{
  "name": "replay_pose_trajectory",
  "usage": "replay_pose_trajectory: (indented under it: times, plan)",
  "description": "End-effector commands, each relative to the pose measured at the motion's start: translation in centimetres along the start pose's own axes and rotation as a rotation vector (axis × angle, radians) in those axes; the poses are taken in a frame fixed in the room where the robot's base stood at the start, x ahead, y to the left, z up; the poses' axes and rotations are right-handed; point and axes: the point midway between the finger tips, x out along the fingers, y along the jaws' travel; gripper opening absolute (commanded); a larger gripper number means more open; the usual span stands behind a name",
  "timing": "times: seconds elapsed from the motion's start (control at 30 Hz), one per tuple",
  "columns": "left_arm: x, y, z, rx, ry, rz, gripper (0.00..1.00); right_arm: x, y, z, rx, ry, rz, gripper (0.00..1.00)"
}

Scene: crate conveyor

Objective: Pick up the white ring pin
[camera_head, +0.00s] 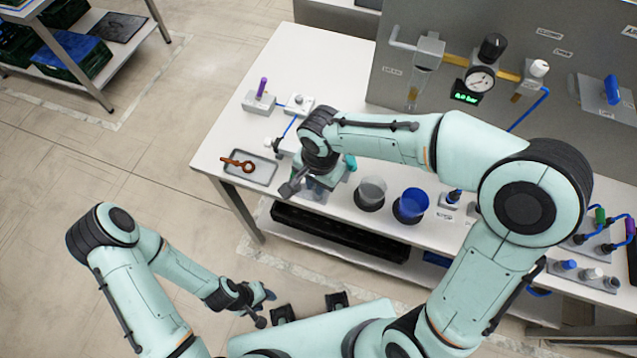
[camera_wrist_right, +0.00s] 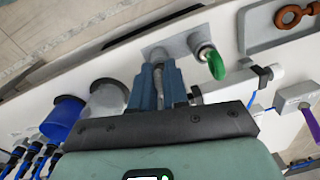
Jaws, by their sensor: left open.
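In the right wrist view, a pale grey-white upright piece (camera_wrist_right: 158,56), possibly the white ring pin, stands on a grey plate (camera_wrist_right: 184,40). The blue fingers of my right gripper (camera_wrist_right: 160,84) are on either side of it, hiding its lower part; I cannot tell whether they touch it. A green ring pin (camera_wrist_right: 216,66) stands beside it on the same plate. In the head view my right gripper (camera_head: 318,182) is low over the white table, mostly hidden by its own wrist. My left gripper (camera_head: 264,294) is open and empty, off the table's front.
A grey tray (camera_head: 229,174) holds an orange-brown ring pin (camera_head: 243,165). A clear cup (camera_head: 372,191) and a blue cup (camera_head: 411,204) stand right of my right gripper. A block with a purple pin (camera_head: 261,90) is farther back. A grey panel (camera_head: 395,85) rises behind.

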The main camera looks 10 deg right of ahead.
Motion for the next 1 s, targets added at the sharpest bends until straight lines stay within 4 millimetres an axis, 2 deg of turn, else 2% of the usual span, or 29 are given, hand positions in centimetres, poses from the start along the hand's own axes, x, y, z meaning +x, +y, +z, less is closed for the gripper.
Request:
replay_pose_trajectory:
  times: [0.37,0.53,0.77,1.0]
  plan:
    - [0.0,0.0,0.0,0.000,0.000,0.000,0.43,-0.2,-0.1,0.0,0.000,0.001,-0.002,0.00]
    - [-0.2,0.1,-0.1,0.000,0.002,0.001,0.43,-1.6,-0.2,-0.1,0.000,0.003,-0.004,0.00]
    - [-0.8,0.4,-0.4,0.002,0.005,0.002,0.43,-5.7,-0.5,-0.1,0.000,0.004,-0.007,0.00]
    - [-1.8,1.0,-0.9,0.005,0.013,0.005,0.43,-11.8,-0.9,-0.1,0.000,0.003,-0.009,0.00]
